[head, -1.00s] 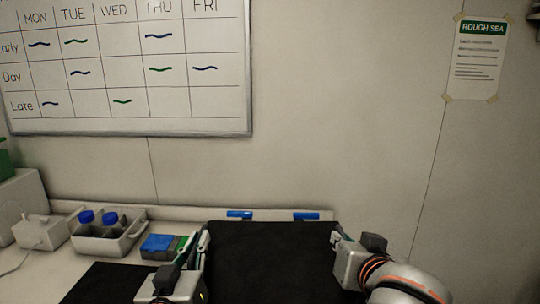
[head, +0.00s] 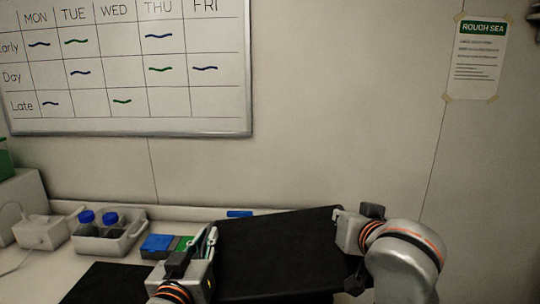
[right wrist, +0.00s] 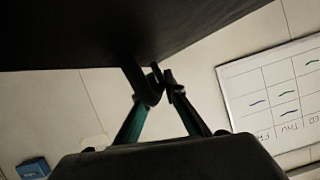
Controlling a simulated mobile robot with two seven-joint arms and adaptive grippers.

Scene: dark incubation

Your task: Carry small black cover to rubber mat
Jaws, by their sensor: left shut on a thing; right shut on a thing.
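The small black cover (head: 275,250) is a wide dark panel between my two grippers. It is tilted, its right end higher than its left. My left gripper (head: 210,243) is shut on its left edge. My right gripper (head: 338,222) is shut at its right end. In the right wrist view, the fingers (right wrist: 155,88) close on a dark part at the underside of the cover (right wrist: 80,30). A flat black sheet (head: 98,284), which looks like the rubber mat, lies on the bench at lower left, partly hidden by my left arm.
A grey-white carrier (head: 125,240) with blue-capped bottles stands on the bench at left, beside a white device (head: 42,232). A blue-lidded box (head: 158,245) lies near my left gripper. A blue clip (head: 239,214) is on the strip behind the cover. The wall is close behind.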

